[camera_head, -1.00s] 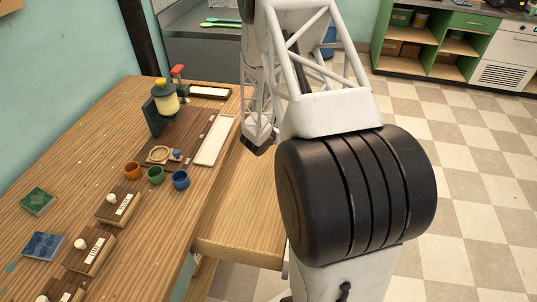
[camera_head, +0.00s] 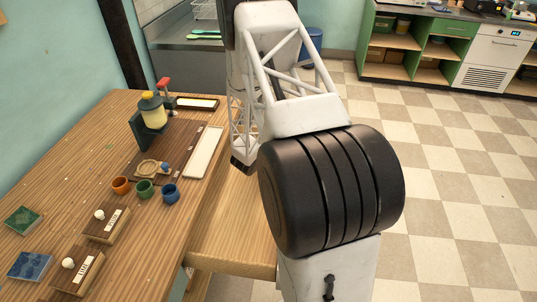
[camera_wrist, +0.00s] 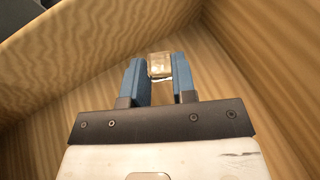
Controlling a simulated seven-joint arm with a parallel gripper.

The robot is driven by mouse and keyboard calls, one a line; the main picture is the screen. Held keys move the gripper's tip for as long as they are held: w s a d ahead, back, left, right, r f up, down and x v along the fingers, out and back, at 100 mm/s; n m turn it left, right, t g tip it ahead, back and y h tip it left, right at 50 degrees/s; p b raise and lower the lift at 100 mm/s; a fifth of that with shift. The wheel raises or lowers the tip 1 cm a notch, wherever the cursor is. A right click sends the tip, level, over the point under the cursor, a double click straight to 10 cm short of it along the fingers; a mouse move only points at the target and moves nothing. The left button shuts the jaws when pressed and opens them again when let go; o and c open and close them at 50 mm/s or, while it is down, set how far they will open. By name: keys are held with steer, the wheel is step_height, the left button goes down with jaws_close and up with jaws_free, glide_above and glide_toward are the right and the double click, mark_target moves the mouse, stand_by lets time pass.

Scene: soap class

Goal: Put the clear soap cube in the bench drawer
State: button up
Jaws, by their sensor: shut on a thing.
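The clear soap cube (camera_wrist: 159,65), see-through and yellowish, sits between the tips of my gripper (camera_wrist: 160,78) in the wrist view. The two blue fingers are shut on it. Around and beneath them are the pale wooden walls and floor of the open bench drawer (camera_wrist: 85,55). In the head view the drawer (camera_head: 232,238) sticks out from the right side of the bench, partly behind my arm. My gripper and the cube are hidden there. I cannot tell whether the cube touches the drawer floor.
The wooden bench (camera_head: 75,165) holds a yellow-topped dispenser (camera_head: 150,110), small orange, green and blue cups (camera_head: 170,193), a white tray (camera_head: 203,153), stamps with white knobs (camera_head: 105,225) and two tiles (camera_head: 28,265). The checkered floor (camera_head: 455,190) to the right is clear.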

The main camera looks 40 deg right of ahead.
steer(key=shift+f, duration=1.5)
steer(key=shift+f, duration=0.1)
steer(key=o, duration=0.9)
steer(key=shift+v, duration=3.85)
steer(key=shift+d, duration=0.1)
